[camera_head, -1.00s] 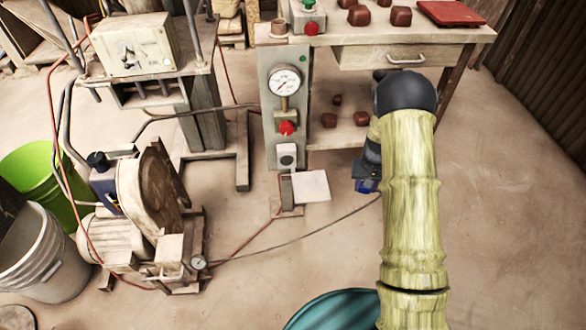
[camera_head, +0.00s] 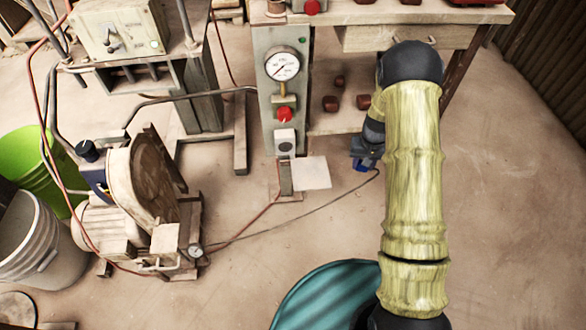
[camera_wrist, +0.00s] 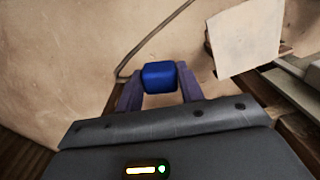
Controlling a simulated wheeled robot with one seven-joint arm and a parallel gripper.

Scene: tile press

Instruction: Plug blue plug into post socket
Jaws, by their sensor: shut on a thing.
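The blue plug (camera_head: 362,167) is held low over the floor, to the right of the post (camera_head: 270,110). In the wrist view the blue plug (camera_wrist: 159,75) sits between the two fingers of my gripper (camera_wrist: 159,88), which is shut on it. A dark cable (camera_head: 285,226) runs from the plug back to the machine at left. The post socket (camera_head: 285,142) is a white box with a dark opening, below the red button on the post. My gripper (camera_head: 364,158) is right of the socket and slightly lower, apart from it. The socket is not clearly visible in the wrist view.
A pale square sheet (camera_head: 312,173) stands out by the post's foot; it also shows in the wrist view (camera_wrist: 245,38). A wooden workbench (camera_head: 430,38) with reddish blocks is behind my arm. A motor machine (camera_head: 135,205) and buckets stand left. A teal round object (camera_head: 325,300) is near front.

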